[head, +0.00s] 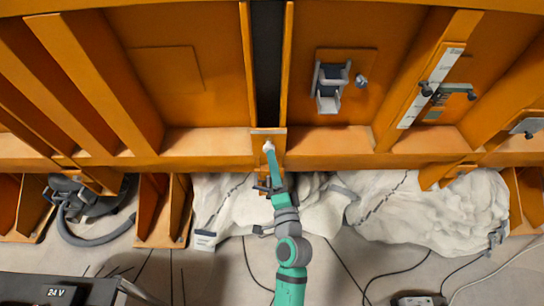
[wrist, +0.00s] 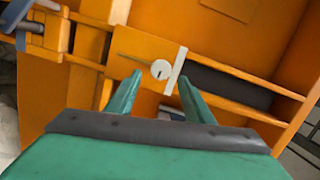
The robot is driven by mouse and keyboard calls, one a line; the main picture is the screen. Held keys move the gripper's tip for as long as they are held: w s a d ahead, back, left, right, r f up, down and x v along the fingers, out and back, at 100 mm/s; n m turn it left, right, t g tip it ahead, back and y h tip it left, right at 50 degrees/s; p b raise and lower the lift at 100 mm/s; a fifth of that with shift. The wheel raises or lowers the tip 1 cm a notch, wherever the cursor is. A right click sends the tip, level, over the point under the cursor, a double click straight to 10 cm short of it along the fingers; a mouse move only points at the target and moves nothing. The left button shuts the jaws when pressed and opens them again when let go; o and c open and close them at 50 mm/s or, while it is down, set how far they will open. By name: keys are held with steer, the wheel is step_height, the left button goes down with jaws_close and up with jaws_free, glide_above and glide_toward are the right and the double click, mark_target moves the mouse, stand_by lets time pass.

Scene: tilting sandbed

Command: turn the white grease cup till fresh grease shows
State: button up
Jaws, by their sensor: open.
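The white grease cup (wrist: 160,69) is a small round white piece with a short dark mark on its face, on an orange beam. In the head view the cup (head: 268,146) is a small white spot just below the dark vertical slot. My gripper (wrist: 159,82) is open, with its two green fingertips apart. In the wrist view the cup appears in the gap between the tips, slightly beyond them; I cannot tell the exact distance. In the head view my gripper (head: 271,162) reaches up to just below the cup. I can make out no grease.
A pale strip (wrist: 175,71) stands beside the cup. Orange ribs and walls surround the spot. A grey latch (head: 330,85) and a scale with a dark clamp (head: 430,88) are to the right. White sacks (head: 440,212), cables and a box marked 24 V (head: 60,290) lie below.

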mark_target(268, 147)
steer(key=r+v, duration=0.1)
steer(key=v, duration=0.5)
steer(key=shift+s+f, duration=0.2)
steer(key=shift+f, duration=0.25)
steer(key=shift+d, duration=0.1)
steer(key=w+a+n+h, duration=0.1)
steer(key=w+n, duration=0.3)
steer(key=n, duration=0.1)
steer(key=w+a+r+n+g+h, duration=0.1)
steer(key=w+n, duration=0.3)
steer(key=n, duration=0.1)
steer(key=w+r+n+h, duration=0.1)
steer(key=w+n+h, duration=0.1)
steer(key=w+n, duration=0.2)
steer(key=shift+a+n, duration=0.4)
steer(key=shift+n, duration=0.2)
